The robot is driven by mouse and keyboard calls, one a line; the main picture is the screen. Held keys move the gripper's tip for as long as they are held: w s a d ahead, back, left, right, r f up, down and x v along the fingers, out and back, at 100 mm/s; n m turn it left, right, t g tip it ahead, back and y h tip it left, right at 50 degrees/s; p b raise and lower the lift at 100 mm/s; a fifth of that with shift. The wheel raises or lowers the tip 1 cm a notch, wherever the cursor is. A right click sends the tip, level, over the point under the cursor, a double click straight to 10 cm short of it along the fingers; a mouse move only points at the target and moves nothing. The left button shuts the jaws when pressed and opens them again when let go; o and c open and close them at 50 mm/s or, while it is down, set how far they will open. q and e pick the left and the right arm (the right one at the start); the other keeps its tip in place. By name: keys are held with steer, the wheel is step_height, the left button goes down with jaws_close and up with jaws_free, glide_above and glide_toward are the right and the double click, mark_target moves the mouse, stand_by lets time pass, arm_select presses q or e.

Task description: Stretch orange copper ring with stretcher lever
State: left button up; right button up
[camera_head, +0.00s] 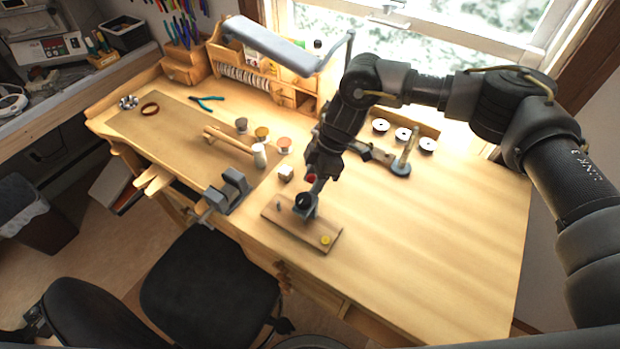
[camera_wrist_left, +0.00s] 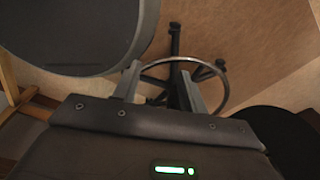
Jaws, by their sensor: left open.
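A brown-orange ring (camera_head: 150,108) lies flat on the tan mat at the back left of the bench. The stretcher (camera_head: 304,206), a small dark device, stands on a wooden board (camera_head: 290,233) near the bench's front edge. A red part (camera_head: 311,178) shows just above it. My right gripper (camera_head: 316,182) points down at the stretcher's top, close to the red part; its fingers are too small and dark to tell whether they hold anything. My left gripper (camera_wrist_left: 159,76) shows only in the left wrist view, open and empty, above the floor and away from the bench.
A yellow disc (camera_head: 325,240) lies on the board. A grey vise (camera_head: 230,190) is at the front edge, with a mallet (camera_head: 228,140) and small jars behind it. A dark chair (camera_head: 208,285) stands in front. The bench's right side is clear.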

steer(key=shift+w, duration=0.1)
steer(key=shift+a+r, duration=0.1)
steer(key=shift+r, duration=0.1)
steer(key=b+v, duration=0.3)
steer(key=v, duration=0.7)
steer(key=shift+d+r+b, duration=0.25)
steer(key=shift+d+b, duration=0.05)
steer(key=shift+b, duration=0.05)
steer(key=shift+w, duration=0.15)
steer(key=shift+c, duration=0.2)
